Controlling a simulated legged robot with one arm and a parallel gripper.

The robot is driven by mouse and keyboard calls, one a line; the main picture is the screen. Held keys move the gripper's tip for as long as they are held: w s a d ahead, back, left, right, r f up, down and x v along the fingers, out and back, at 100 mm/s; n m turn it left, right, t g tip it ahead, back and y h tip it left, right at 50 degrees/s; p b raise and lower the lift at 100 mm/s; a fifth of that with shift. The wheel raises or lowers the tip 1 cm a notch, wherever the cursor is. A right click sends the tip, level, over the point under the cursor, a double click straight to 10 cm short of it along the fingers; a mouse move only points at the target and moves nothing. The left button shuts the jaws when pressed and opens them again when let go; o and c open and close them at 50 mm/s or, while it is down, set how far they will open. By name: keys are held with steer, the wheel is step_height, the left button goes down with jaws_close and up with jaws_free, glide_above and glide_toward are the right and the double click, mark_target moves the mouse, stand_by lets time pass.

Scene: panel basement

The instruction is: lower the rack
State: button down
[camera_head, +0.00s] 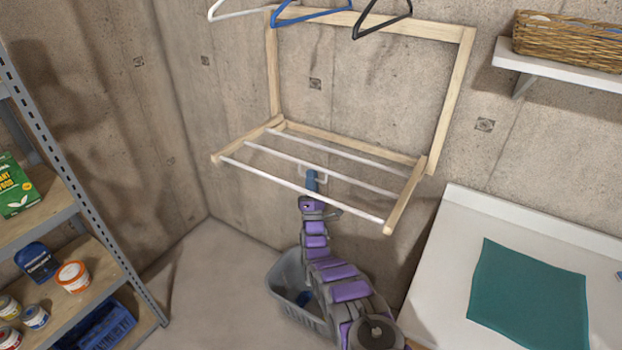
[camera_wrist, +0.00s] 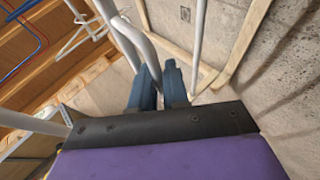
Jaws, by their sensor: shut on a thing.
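The rack (camera_head: 425,170) is a wooden frame on the concrete wall. Its lower part stands out from the wall, roughly level, with several white rods across it. A small white loop handle (camera_head: 326,177) shows at the rods near the middle. My gripper (camera_head: 312,181) reaches up from below with its blue fingers at this handle. In the wrist view, my gripper (camera_wrist: 160,84) is shut on the pale handle (camera_wrist: 133,32), which runs between the fingers. The exact contact is partly hidden by the fingers.
Hangers (camera_head: 310,12) hang above the rack. A grey basket (camera_head: 287,283) stands on the floor under my arm. A metal shelf (camera_head: 85,205) with goods is at left. A white counter (camera_head: 455,245) with a teal cloth (camera_head: 530,297) is at right, below a wall shelf (camera_head: 560,69).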

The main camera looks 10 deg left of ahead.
steer(key=shift+d+r, duration=0.1)
steer(key=c, duration=1.2)
jaws_free()
steer(key=shift+w, duration=0.2)
steer(key=shift+s, duration=0.1)
steer(key=shift+f, duration=0.2)
steer(key=shift+s+f, duration=0.25)
steer(key=v, duration=1.6)
steer(key=shift+f+b, duration=0.3)
steer(key=shift+f, duration=0.05)
